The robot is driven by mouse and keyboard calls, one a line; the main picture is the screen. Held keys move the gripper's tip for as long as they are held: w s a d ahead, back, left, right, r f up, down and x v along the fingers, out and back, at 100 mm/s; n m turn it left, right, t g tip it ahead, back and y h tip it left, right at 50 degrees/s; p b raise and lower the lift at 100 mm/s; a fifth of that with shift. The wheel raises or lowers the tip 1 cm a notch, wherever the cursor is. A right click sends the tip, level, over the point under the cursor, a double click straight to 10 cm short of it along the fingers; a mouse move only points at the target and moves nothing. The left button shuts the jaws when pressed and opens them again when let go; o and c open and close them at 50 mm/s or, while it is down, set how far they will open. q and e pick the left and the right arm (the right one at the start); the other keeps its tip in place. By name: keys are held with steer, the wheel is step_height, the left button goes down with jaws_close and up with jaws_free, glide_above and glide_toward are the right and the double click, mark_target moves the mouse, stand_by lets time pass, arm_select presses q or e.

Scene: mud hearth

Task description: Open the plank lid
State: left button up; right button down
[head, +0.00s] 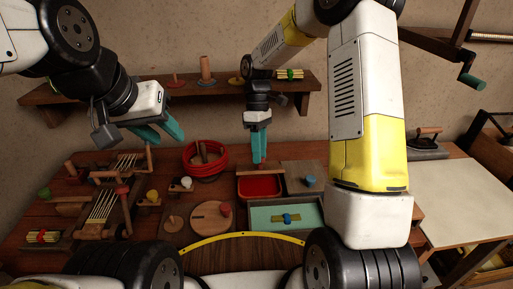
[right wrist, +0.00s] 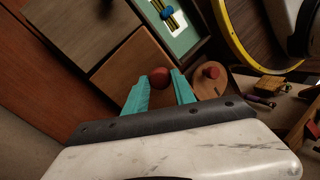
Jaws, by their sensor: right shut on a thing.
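My right gripper (head: 259,160) points down over a wooden box (head: 262,202) in the head view, where a bright red interior shows below the fingers. In the right wrist view its teal fingers (right wrist: 161,88) are shut on a round red knob (right wrist: 159,77). The knob stands against a brown plank lid (right wrist: 128,62). How far this lid is tilted is hard to tell. Beside it, a second plank (head: 303,170) bears a blue knob (head: 309,181). My left gripper (head: 162,133) is open and empty, above the bench at the left.
A teal-lined tray (head: 318,210) with a blue-and-yellow piece sits in front of the box. A round wooden disc (head: 207,216) with a red knob and a coiled red ring (head: 205,172) lie left. Wooden frames with strings (head: 102,206) crowd the far left. A shelf (head: 215,84) runs behind.

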steer(key=shift+w+d+r, duration=0.1)
steer(key=shift+w+r, duration=0.15)
steer(key=shift+w, duration=0.6)
steer(key=c, duration=1.1)
jaws_free()
steer(key=shift+w+f, duration=0.1)
steer(key=shift+w, duration=0.05)
steer(key=shift+o, duration=0.2)
steer(key=v, duration=0.7)
steer(key=shift+r, duration=0.45)
